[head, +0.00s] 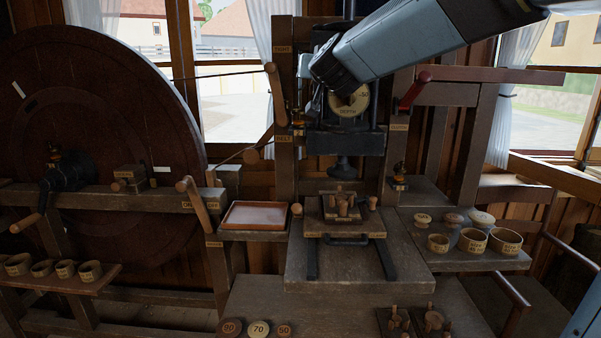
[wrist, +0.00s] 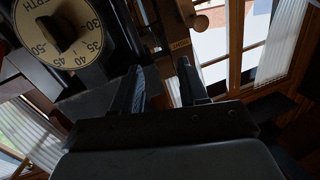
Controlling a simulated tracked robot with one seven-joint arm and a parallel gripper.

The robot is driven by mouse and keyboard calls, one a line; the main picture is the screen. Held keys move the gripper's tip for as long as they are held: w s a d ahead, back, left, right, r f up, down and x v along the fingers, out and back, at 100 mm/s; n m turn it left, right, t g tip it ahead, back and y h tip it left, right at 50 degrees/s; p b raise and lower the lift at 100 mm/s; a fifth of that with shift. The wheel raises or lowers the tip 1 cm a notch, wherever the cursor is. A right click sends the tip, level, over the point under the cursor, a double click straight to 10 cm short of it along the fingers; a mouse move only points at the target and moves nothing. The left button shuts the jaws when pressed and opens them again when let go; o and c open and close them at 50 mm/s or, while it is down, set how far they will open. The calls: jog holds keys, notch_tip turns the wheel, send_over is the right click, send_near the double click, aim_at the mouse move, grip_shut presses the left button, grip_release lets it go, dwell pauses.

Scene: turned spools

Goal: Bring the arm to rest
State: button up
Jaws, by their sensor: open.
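My arm (head: 405,42) comes in from the upper right of the head view and reaches down-left to the front of the machine's column. My gripper (wrist: 160,78) shows in the wrist view with its two dark fingers apart and nothing between them. The dial also shows large in the wrist view (wrist: 62,40), to the left of the fingers. I cannot tell whether the fingers touch anything.
A lever marked "TIGHT" (head: 274,90) stands left of my wrist and a red-handled lever (head: 414,90) right of it. Below are a fixture with wooden pegs (head: 343,212), a pinkish tray (head: 257,215) and a shelf of cups (head: 473,240). A big wheel (head: 100,130) fills the left.

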jog(key=s+d+f+g+h, duration=0.1)
jog(key=s+d+f+g, duration=0.3)
jog(key=s+d+f, duration=0.3)
jog(key=s+d+f+g+h, duration=0.1)
jog(key=s+d+f+g, duration=0.2)
jog(key=s, duration=1.2)
jog(key=s+d+f+g+h, duration=0.1)
jog(key=s+d+f+g, duration=0.3)
jog(key=s+d+f, duration=0.6)
notch_tip(320, 180, down, 4)
jog(key=shift+s+d+r+m+g, duration=0.2)
jog(key=shift+s+d+m+g, duration=0.15)
jog(key=shift+s, duration=0.5)
jog(key=shift+w+a, duration=0.1)
jog(key=shift+a, duration=0.05)
